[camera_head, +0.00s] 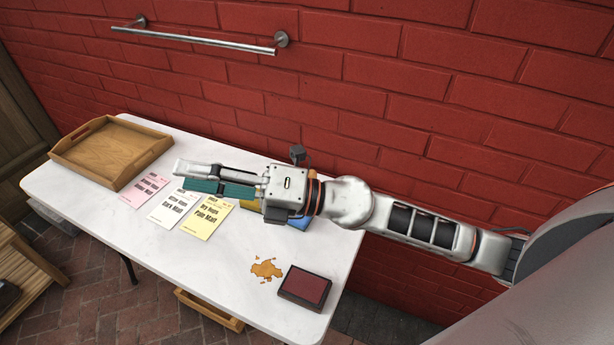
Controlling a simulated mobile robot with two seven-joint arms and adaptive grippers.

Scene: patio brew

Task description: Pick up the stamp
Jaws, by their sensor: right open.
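My right gripper (186,175) reaches in from the right over the white table, its fingers pointing left above the row of paper cards. It is open, and I see nothing held between its fingers. I cannot make out a stamp for certain. A dark pad with a deep red top (305,288), like an ink pad, lies near the table's front right, well away from the gripper. A blue thing (299,223) and a yellow thing (249,205) are partly hidden behind my gripper and wrist. My left gripper is out of view.
The white table (200,275) holds a wooden tray (112,150) at the far left. Pink (145,189), white (172,206) and yellow (207,216) cards lie beside it. A brown spill (266,269) is near the pad. A red brick wall with a metal rail (200,39) stands behind.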

